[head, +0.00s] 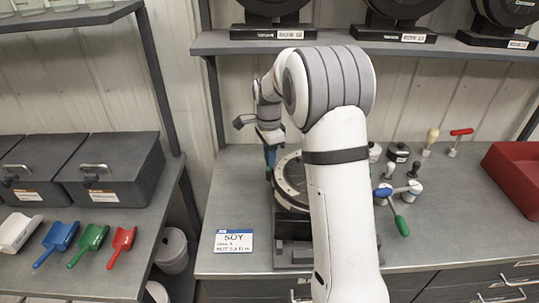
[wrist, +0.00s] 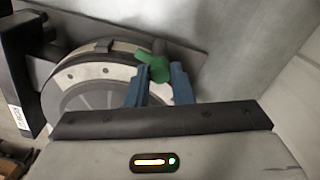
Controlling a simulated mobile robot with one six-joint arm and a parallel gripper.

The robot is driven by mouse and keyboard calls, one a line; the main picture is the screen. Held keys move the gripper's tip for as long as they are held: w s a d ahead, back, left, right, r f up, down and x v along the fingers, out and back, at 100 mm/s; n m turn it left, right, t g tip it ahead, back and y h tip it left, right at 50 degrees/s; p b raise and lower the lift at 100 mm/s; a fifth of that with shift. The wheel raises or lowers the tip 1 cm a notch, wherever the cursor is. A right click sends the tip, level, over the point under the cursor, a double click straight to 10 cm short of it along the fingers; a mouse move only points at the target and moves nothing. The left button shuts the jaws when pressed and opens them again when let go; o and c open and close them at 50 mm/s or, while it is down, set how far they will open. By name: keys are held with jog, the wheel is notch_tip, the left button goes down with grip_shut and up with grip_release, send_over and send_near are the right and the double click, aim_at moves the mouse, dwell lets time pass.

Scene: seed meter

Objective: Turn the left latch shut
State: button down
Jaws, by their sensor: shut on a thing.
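The seed meter (head: 287,190) is a round, dark housing with a pale rim on the bench, partly hidden behind my arm. In the wrist view its pale rim and grey disc (wrist: 85,100) show at the left. The green latch (wrist: 155,66) stands at the edge of the rim, at the side nearest my gripper. My gripper (wrist: 158,80) has its two blue fingers on either side of the latch and is shut on it. In the head view my gripper (head: 270,155) points down at the meter's left edge; the latch there is mostly hidden.
A white SOY card (head: 233,241) lies on the bench left of the meter. Small tools, including a green-handled one (head: 401,225), stand right of my arm. A red bin (head: 517,178) is at the far right. Coloured scoops (head: 88,240) lie on the left bench.

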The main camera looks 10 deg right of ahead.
jog(key=shift+w+d, duration=0.1)
jog(key=shift+d, duration=0.15)
jog(key=shift+d+n, duration=0.2)
jog(key=shift+n, duration=0.2)
jog(key=n+b, duration=0.1)
jog(key=n, duration=0.3)
jog(key=n+b, duration=0.1)
jog(key=n, duration=0.2)
jog(key=shift+n, duration=0.3)
jog(key=n, duration=0.4)
jog(key=shift+y+b, duration=0.3)
jog(key=shift+b, duration=0.05)
jog(key=n, duration=0.5)
jog(key=shift+b, duration=0.3)
jog(key=shift+n, duration=0.4)
